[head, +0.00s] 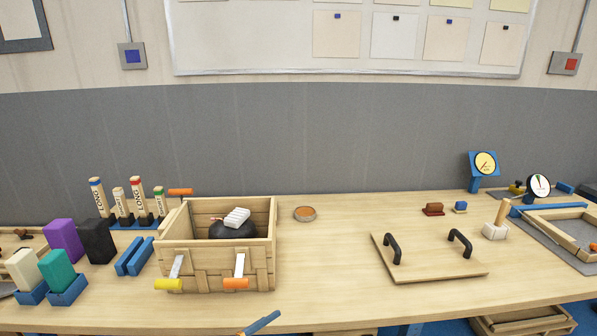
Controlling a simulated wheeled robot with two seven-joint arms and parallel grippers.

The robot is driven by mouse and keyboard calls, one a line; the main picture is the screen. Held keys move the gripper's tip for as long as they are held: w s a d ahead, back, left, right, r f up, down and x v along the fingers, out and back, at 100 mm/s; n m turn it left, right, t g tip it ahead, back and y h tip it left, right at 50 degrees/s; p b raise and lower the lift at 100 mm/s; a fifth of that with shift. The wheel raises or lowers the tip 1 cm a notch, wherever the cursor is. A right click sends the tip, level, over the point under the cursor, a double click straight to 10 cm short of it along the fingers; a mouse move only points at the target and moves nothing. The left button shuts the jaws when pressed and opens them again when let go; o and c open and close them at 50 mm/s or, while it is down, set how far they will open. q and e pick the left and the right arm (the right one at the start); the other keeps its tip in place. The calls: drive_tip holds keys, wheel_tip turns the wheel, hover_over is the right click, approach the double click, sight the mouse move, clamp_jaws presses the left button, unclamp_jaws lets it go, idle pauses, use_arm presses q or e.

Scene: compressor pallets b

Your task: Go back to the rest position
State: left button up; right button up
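Neither of my grippers can be made out in the head view, so whether they are open or shut does not show. A slanted blue piece with a dark end (262,323) shows at the bottom edge, and I cannot tell what it belongs to. A wooden crate (203,256) stands on the workbench (330,275) left of the middle. A black rounded thing (232,230) with a white ribbed block (236,217) on top is inside it. Clips with a yellow handle (168,284) and an orange handle (236,283) are on its front.
A wooden lid with two black handles (430,270) lies at the right. Purple (64,240), black (98,241) and teal (56,270) blocks stand at the left. A gauge (539,186) stands at the far right. The bench between crate and lid is mostly clear.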

use_arm(q)
drive_tip(key=s+a+f+n+g+y, duration=0.2)
drive_tip(key=s+a+f+n+y, duration=0.35)
drive_tip(key=s+f, duration=0.4)
drive_tip(key=s+a+f+n+g+y, duration=0.1)
drive_tip(key=s+a+f+n+y, duration=0.45)
drive_tip(key=f, duration=0.75)
drive_tip(key=s+a+f+n+g, duration=0.1)
drive_tip(key=s+f+n+g, duration=0.1)
drive_tip(key=s, duration=0.7)
drive_tip(key=s+a+f+n+g, duration=0.1)
drive_tip(key=s+f+n+g, duration=0.1)
drive_tip(key=s, duration=0.7)
drive_tip(key=s+a+f+n+g+y, duration=0.1)
drive_tip(key=s+f+n+g, duration=0.1)
drive_tip(key=s, duration=0.7)
wheel_tip(320, 180, down, 3)
drive_tip(key=shift+r+g, duration=0.1)
drive_tip(key=shift+g, duration=0.7)
